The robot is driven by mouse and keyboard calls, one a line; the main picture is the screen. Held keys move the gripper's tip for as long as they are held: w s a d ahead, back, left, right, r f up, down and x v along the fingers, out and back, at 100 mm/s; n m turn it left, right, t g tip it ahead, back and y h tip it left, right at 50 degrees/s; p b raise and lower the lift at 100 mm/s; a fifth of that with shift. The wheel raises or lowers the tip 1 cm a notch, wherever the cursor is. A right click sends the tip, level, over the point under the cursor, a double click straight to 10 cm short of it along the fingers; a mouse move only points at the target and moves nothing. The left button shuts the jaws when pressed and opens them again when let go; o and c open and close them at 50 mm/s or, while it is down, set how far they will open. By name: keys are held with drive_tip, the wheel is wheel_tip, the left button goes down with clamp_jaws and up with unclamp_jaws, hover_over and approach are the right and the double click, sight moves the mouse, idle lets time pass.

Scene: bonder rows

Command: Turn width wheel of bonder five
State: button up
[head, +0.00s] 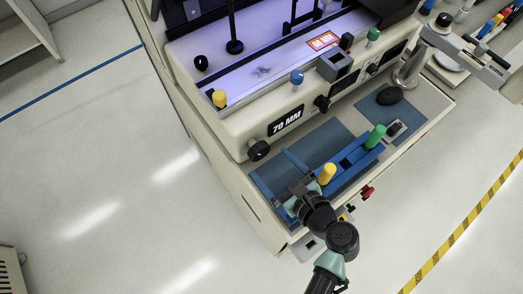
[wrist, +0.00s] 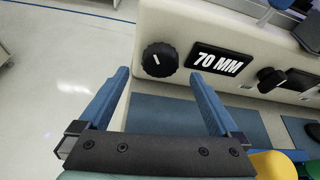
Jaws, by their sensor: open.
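A black ridged knob (head: 258,150) with a white pointer line sits on the front face of the cream machine, just left of a black "70 MM" display (head: 285,121). The knob (wrist: 160,60) is also in the wrist view, ahead of my fingers, with its line nearly upright. My gripper (head: 268,162) is open and empty, its blue fingers pointing at the knob. In the wrist view my gripper (wrist: 160,76) has one fingertip left of the knob and one right, below the display. I cannot tell whether the fingertips reach the knob's depth. No machine number is readable.
Another black knob (head: 322,103) is right of the display. A blue bar with a yellow knob (head: 327,173) and a green knob (head: 376,136) stands on the shelf beside my gripper. Red buttons (head: 367,191) are at the shelf edge. The floor (head: 110,200) at left is clear.

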sight(261, 156)
drive_tip(key=x, duration=0.5)
drive_tip(key=shift+w+a+f, duration=0.15)
drive_tip(key=shift+w+a, duration=0.05)
drive_tip(key=shift+w, duration=0.1)
drive_tip(key=c, duration=1.3)
drive_tip(key=shift+c, duration=0.2)
drive_tip(key=n+b, duration=0.1)
drive_tip(key=n+t+h+b, duration=0.1)
drive_tip(key=shift+f+n, duration=0.25)
drive_tip(key=shift+n, duration=0.15)
drive_tip(key=n+t+h+b, duration=0.1)
drive_tip(key=n+b, duration=0.1)
drive_tip(key=b, duration=0.2)
drive_tip(key=shift+f+n+t+h, duration=0.15)
drive_tip(key=shift+n+t+h, duration=0.15)
drive_tip(key=shift+t, duration=0.1)
drive_tip(key=n+b, duration=0.1)
drive_tip(key=b, duration=0.2)
drive_tip(key=n+t+b, duration=0.1)
drive_tip(key=n+b, duration=0.1)
drive_tip(key=b, duration=0.2)
drive_tip(key=shift+n+t+h+b, duration=0.3)
drive_tip(key=shift+n+t+b, duration=0.3)
drive_tip(key=shift+n+b, duration=0.3)
drive_tip(key=shift+b, duration=0.45)
